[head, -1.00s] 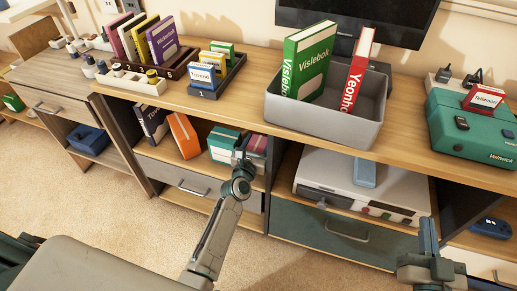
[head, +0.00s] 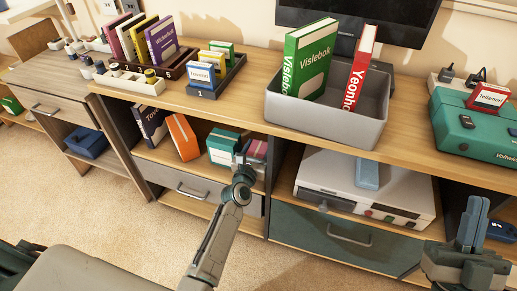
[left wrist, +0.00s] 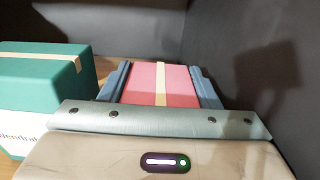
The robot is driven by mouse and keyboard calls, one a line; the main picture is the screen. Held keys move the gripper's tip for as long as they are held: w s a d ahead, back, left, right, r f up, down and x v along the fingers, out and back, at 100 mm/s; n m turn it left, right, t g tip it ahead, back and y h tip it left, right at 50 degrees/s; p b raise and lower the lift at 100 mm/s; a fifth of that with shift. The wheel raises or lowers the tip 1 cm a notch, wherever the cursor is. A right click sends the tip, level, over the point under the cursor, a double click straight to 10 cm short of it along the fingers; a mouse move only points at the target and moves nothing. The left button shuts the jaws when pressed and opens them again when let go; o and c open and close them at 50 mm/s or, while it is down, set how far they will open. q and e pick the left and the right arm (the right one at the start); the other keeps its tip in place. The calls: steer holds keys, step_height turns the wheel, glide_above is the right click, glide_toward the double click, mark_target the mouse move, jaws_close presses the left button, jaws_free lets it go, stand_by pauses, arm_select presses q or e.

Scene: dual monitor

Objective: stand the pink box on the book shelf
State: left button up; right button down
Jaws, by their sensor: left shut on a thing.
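The pink box (head: 258,150) is inside the open book shelf (head: 168,158), at its right end beside a teal and white box (head: 223,146). My left gripper (head: 243,163) reaches into the shelf and is shut on the pink box. In the left wrist view the pink box (left wrist: 160,82), with a pale stripe, sits between the two blue-grey fingers (left wrist: 163,88). Its lower part is hidden, so I cannot tell whether it touches the shelf board. My right gripper (head: 473,222) is at the lower right, away from the shelf; its jaw gap does not show clearly.
An orange book (head: 183,137) and a dark book (head: 151,124) lean further left in the shelf. The teal box (left wrist: 45,80) is close on the left in the wrist view; a dark side wall (left wrist: 245,60) is close on the right. The tabletop (head: 220,108) overhangs the shelf.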

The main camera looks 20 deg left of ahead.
arm_select(q)
steer(key=o, duration=0.9)
